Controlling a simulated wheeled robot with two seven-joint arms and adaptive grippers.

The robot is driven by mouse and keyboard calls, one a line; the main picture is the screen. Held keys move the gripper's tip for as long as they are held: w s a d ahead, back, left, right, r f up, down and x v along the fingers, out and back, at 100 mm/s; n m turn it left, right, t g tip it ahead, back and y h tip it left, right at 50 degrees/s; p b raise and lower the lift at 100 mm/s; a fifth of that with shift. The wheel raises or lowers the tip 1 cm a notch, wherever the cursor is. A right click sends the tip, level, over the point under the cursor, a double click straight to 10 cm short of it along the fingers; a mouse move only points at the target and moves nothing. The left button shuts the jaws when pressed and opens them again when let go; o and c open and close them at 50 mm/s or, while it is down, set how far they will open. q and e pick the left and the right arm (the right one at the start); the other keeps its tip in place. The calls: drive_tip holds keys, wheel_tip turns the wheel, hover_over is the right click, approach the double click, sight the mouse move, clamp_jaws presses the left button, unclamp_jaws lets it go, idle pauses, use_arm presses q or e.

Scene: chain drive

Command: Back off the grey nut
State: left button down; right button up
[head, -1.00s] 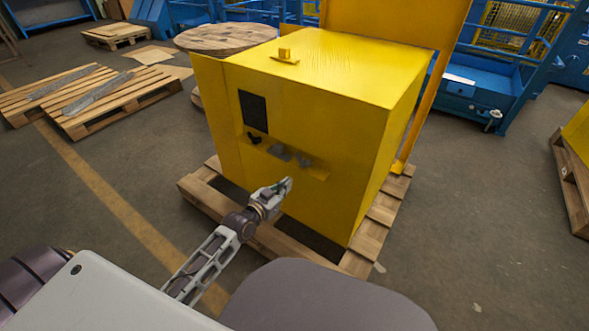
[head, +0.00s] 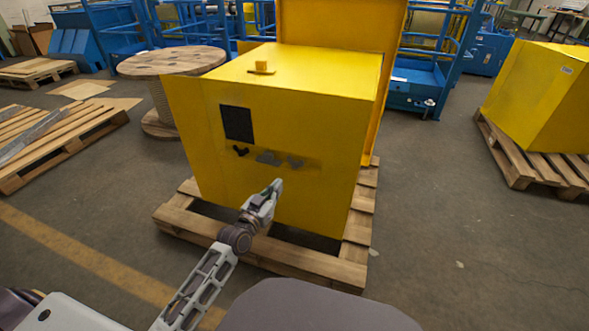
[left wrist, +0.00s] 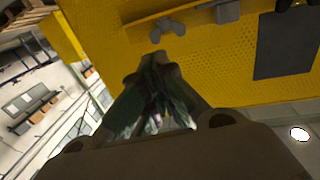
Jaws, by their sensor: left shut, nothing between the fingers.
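The yellow cabinet (head: 300,190) carries a row of small parts on its front. A grey winged piece, which looks like the grey nut (head: 295,162), is at the right of the row. It also shows in the left wrist view (left wrist: 166,28), just beyond my fingertips. A grey block-like part (head: 268,158) is in the middle, and a black winged part (head: 240,151) is at the left. My left gripper (head: 278,184) is shut and empty, pointing at the cabinet front just below the grey nut. A gap seems to separate them. My right gripper is out of view.
The cabinet stands on a wooden pallet (head: 300,262) that juts out in front. A black panel (head: 238,123) is above the row. A cable reel (head: 170,62) stands behind left, and another yellow cabinet (head: 540,95) is at right.

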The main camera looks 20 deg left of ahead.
use_arm(q)
drive_tip(key=shift+w, duration=0.1)
idle(0.4)
drive_tip(key=b, duration=0.3)
approach(296, 164)
drive_tip(key=shift+w+d+r, duration=0.9)
drive_tip(key=shift+d+r, duration=0.05)
drive_tip(key=shift+r, duration=0.05)
drive_tip(key=shift+w+d+b, duration=0.2)
drive_tip(key=shift+w+b, duration=0.4)
drive_tip(key=shift+w, duration=0.6)
drive_tip(key=shift+w+d+b, duration=0.25)
drive_tip(key=shift+w+b, duration=0.3)
drive_tip(key=shift+w, duration=0.7)
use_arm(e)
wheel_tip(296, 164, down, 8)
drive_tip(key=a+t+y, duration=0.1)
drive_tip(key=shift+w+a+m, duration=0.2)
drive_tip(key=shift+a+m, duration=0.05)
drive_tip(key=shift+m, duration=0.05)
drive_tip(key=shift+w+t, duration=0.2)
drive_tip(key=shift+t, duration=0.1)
